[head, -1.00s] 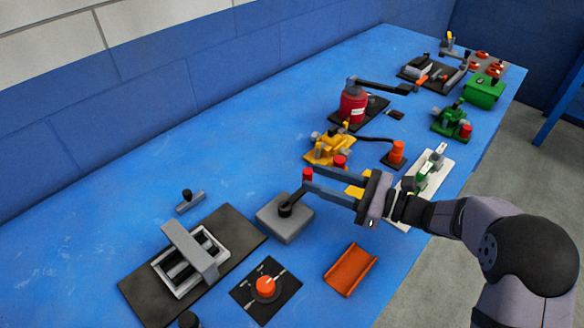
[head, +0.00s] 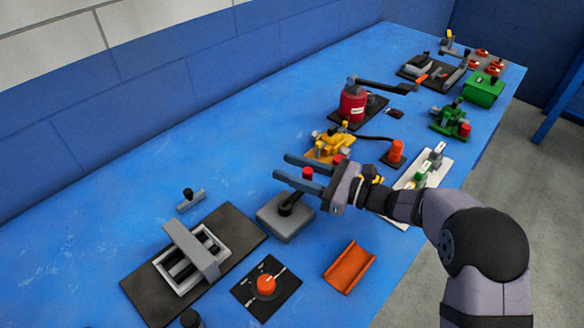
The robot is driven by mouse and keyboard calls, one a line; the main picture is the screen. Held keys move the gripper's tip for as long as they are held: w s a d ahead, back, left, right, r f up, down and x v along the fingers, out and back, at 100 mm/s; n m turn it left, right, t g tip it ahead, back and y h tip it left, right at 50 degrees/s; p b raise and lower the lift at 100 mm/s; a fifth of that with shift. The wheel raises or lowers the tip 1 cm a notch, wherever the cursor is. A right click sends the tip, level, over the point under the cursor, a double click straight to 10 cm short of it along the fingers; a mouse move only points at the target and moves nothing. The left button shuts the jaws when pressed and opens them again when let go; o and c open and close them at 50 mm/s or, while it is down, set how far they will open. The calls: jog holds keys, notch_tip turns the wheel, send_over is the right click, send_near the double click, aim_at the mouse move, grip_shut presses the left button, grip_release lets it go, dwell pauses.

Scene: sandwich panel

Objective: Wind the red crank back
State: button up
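The red crank is a grey block (head: 287,222) with a black arm (head: 290,203) and an upright red knob (head: 307,173) at the arm's end. It stands in the middle of the blue table, with the arm pointing up and right. My gripper (head: 282,166) is open, its two blue-grey fingers pointing left. The red knob shows between the fingers, with a gap to each; whether they touch it I cannot tell. The lower finger hides part of the crank arm below the knob.
A yellow device (head: 330,148) stands close behind my fingers. An orange tray (head: 349,268) and a dial panel with an orange knob (head: 266,285) lie in front. A black plate with a grey frame (head: 195,262) is at left. The table left of the fingers is clear.

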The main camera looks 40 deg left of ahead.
aim_at(311, 177)
jog(key=shift+c, duration=0.6)
grip_shut()
jog(key=shift+d, duration=0.1)
jog(key=shift+w+d+f+m+t+y+b, duration=0.15)
jog(key=shift+d+m+t+b, duration=0.1)
jog(key=shift+m+t, duration=0.25)
jog(key=shift+w+d+r+m+t+y+b, duration=0.1)
jog(key=shift+d+m+t+b, duration=0.15)
jog(key=shift+t, duration=0.45)
jog(key=shift+w+d+f+m+t+y+b, duration=0.1)
jog(key=shift+d+m+t+y+b, duration=0.15)
jog(key=shift+m+t, duration=0.3)
jog(key=m+t+b, duration=0.1)
jog(key=t, duration=0.1)
jog(key=d+m+t+b, duration=0.1)
jog(key=t, duration=0.1)
jog(key=shift+d+b, duration=0.2)
jog(key=shift+b, duration=0.15)
jog(key=m+t+b, duration=0.1)
jog(key=d+m+t+b, duration=0.1)
jog(key=shift+w+d+t+h, duration=0.1)
jog(key=shift+t+h, duration=0.25)
jog(key=shift+h, duration=0.05)
jog(key=shift+d+m+t+h+b, duration=0.4)
jog(key=shift+m+t+b, duration=0.2)
jog(key=shift+t+b, duration=0.25)
jog(key=shift+w+r, duration=0.1)
jog(key=shift+r, duration=0.1)
